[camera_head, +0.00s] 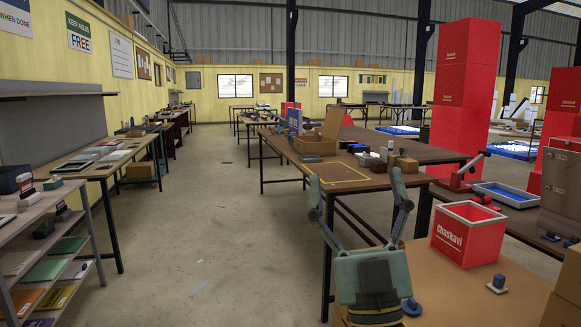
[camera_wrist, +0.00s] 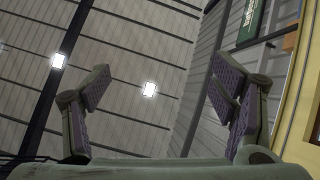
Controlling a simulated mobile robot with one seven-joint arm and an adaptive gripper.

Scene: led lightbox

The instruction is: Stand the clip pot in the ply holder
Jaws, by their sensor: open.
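My gripper (camera_head: 357,183) is raised in front of the worktable, with its two fingers spread wide and pointing up. In the wrist view my gripper (camera_wrist: 160,88) is open with nothing between its fingers. A tan, wood-coloured open box (camera_head: 315,146) stands towards the far left of the worktable; I cannot tell if it is the ply holder. A cluster of small dark, white and tan items (camera_head: 372,160) sits to its right. None of these can be clearly picked out as the clip pot at this size.
The worktable (camera_head: 400,185) has a yellow outlined area (camera_head: 340,173) at its near left. A red Chaskavi box (camera_head: 467,235) stands on the nearer table at right. A shelf rack (camera_head: 60,245) stands at left. The concrete floor (camera_head: 215,220) between is open.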

